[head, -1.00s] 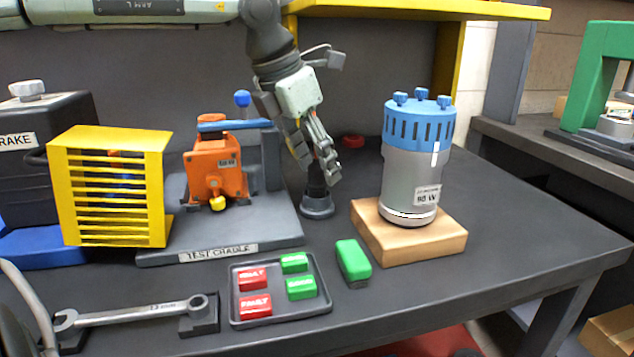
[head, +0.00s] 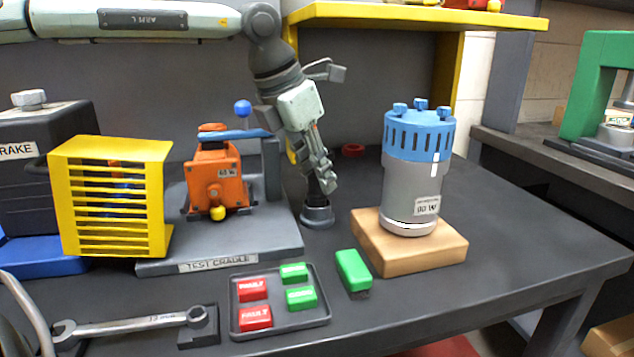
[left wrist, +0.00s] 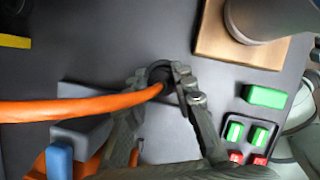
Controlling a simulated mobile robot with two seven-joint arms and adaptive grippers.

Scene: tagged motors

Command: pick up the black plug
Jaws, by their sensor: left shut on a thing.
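The black plug (head: 316,196) stands upright in a dark round holder (head: 317,217) behind the tray, its upper part hidden by the fingers. My left gripper (head: 325,180) reaches down from above and is shut on the plug. In the left wrist view the black plug (left wrist: 160,74) sits between the two fingertips of the left gripper (left wrist: 165,82). An orange cable (left wrist: 80,108) runs to the plug from the left in that view. My right gripper is not in view.
A grey and blue motor (head: 411,185) stands on a wooden block (head: 440,248) to the right. An orange motor (head: 214,180) sits on the test cradle (head: 285,240) to the left.

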